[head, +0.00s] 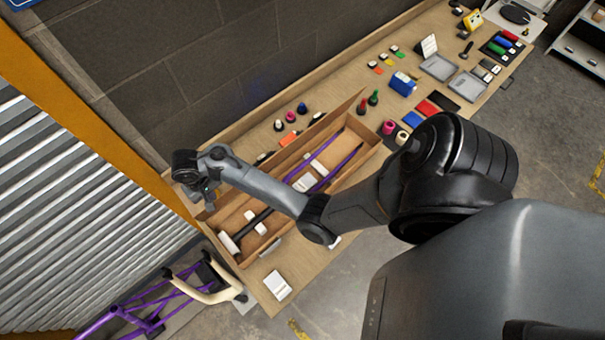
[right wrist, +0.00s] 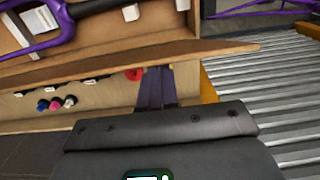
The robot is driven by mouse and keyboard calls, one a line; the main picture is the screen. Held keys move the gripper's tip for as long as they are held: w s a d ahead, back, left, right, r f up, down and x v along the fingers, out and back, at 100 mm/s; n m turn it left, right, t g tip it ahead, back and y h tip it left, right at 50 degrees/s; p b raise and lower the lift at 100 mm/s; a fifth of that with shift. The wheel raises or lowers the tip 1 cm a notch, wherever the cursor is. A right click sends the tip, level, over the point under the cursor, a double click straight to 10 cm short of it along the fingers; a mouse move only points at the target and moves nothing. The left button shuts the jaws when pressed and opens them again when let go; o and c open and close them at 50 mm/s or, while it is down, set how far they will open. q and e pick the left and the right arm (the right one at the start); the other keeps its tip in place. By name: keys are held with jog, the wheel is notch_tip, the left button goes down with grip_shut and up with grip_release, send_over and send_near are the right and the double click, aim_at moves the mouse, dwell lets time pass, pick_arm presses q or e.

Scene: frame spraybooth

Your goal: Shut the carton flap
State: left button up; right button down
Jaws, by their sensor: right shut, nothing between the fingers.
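A long open brown carton (head: 352,166) lies on the workbench, with purple frame tubes (head: 345,160) and white packing pieces inside. Its long flap (head: 325,124) stands raised along the wall side. In the right wrist view the flap (right wrist: 120,60) crosses the picture as a thin brown board, with the carton's inside beyond it. My right gripper (head: 207,194) is at the carton's left end, near that end of the flap. Its shut, empty fingers (right wrist: 156,88) reach close to the flap's edge; I cannot tell whether they touch. My left gripper is not in view.
Small bottles and spools (head: 291,116) stand between carton and wall. Blue boxes and grey trays (head: 438,67) lie on the bench's far right part. A purple frame on a stand (head: 150,308) is at lower left, beside a corrugated shutter (head: 70,200).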

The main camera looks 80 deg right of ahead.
jog(key=shift+s+a, duration=0.15)
jog(key=shift+s, duration=0.1)
dwell(0.3)
jog(key=shift+s+a+f, duration=0.25)
jog(key=shift+s+a, duration=0.2)
jog(key=shift+s, duration=0.25)
jog(key=shift+s+a, duration=0.2)
jog(key=shift+s, duration=0.05)
jog(key=shift+s+f, duration=0.1)
jog(key=shift+s, duration=0.05)
jog(key=shift+s+a+f, duration=0.25)
jog(key=shift+s+a, duration=0.4)
jog(key=shift+s, duration=0.25)
notch_tip(320, 180, up, 8)
send_over(215, 201)
jog(key=s+a, duration=0.1)
jog(key=s, duration=0.1)
jog(key=shift+w+a, duration=0.1)
jog(key=shift+w, duration=0.05)
